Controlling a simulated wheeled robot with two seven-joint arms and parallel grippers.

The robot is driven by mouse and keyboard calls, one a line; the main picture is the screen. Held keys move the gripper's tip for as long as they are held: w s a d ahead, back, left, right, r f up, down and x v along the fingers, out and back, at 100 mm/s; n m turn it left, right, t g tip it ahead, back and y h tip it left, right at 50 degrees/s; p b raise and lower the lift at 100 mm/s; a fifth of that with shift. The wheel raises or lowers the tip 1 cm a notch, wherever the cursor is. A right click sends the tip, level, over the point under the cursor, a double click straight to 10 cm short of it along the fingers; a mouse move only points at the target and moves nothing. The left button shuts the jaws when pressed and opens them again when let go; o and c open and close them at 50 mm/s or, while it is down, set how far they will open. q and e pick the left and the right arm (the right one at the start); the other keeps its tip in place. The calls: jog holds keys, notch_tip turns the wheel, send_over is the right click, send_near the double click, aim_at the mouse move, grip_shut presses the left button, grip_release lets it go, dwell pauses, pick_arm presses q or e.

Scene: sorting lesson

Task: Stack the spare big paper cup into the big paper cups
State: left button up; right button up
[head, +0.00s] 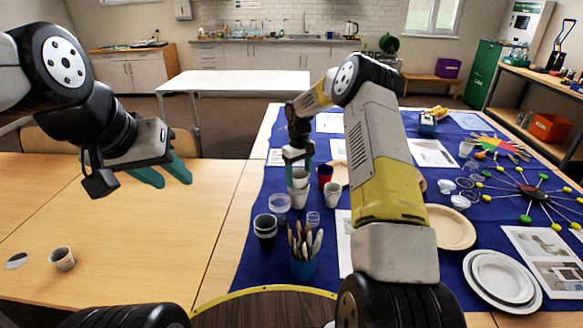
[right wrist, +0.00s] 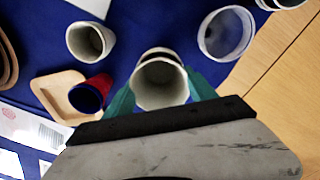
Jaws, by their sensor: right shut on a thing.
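My right gripper (head: 298,160) points down over the blue cloth, shut on a white paper cup (head: 300,177). In the right wrist view its teal fingers (right wrist: 160,95) sit on either side of this cup (right wrist: 160,84), whose open mouth faces the camera. Another white cup (head: 299,199) shows directly below the held one in the head view. A further rim (right wrist: 160,53) shows just behind it in the wrist view. I cannot tell whether the held cup is seated in the lower one. My left gripper (head: 165,174) is open and empty above the bare wooden table.
Close by stand a clear cup (head: 279,202), dark stacked cups (head: 265,228), a red cup (head: 325,173), another white cup (head: 331,193) and a blue brush pot (head: 303,265).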

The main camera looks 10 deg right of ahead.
jog(key=shift+f, duration=0.25)
jog(key=shift+f, duration=0.35)
jog(key=o, duration=1.3)
